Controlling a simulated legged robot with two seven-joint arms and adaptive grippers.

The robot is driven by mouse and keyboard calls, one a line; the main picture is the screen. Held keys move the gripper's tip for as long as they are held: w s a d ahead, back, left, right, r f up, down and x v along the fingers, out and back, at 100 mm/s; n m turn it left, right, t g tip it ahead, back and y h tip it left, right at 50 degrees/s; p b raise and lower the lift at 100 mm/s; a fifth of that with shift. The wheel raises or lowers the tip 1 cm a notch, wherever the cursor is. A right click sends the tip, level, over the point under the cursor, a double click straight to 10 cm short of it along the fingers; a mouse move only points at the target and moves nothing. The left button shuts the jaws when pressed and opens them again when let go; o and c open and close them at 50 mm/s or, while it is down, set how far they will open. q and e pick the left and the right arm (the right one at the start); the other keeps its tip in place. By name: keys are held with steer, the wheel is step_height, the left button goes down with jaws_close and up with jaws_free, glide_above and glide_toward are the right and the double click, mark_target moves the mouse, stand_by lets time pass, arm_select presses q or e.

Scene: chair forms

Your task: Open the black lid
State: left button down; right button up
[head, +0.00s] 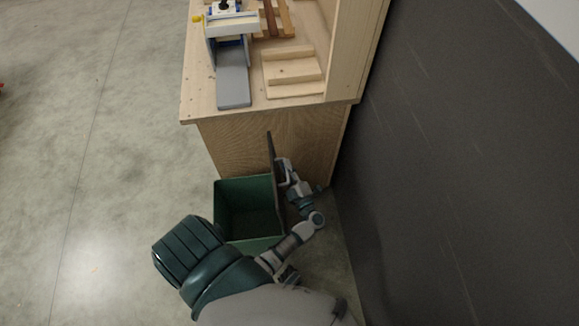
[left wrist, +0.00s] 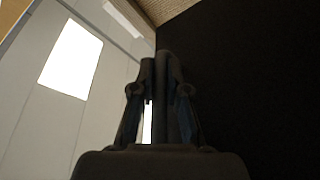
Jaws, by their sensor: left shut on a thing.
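The black lid (head: 271,158) stands nearly upright, seen almost edge-on, at the upper right edge of a green bin (head: 247,242). The bin is open at the top and its inside shows. My left gripper (head: 282,173) is at the right side of the lid, shut on it; its exact grip is hard to make out. In the left wrist view, the gripper's fingers (left wrist: 161,75) are close together, with the large dark face of the lid (left wrist: 255,90) filling the right side. My right gripper is not in view.
A wooden workbench (head: 270,140) stands just behind the bin, with a clamp-like tool (head: 230,30) and wooden pieces (head: 292,72) on top. A dark wall (head: 450,170) rises close on the right.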

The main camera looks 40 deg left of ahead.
arm_select(q)
steer(key=shift+s+d+f, duration=0.1)
steer(key=shift+f, duration=0.2)
steer(key=c, duration=1.2)
jaws_free()
steer(key=shift+d, duration=0.1)
steer(key=shift+r, duration=0.15)
steer(key=v, duration=1.2)
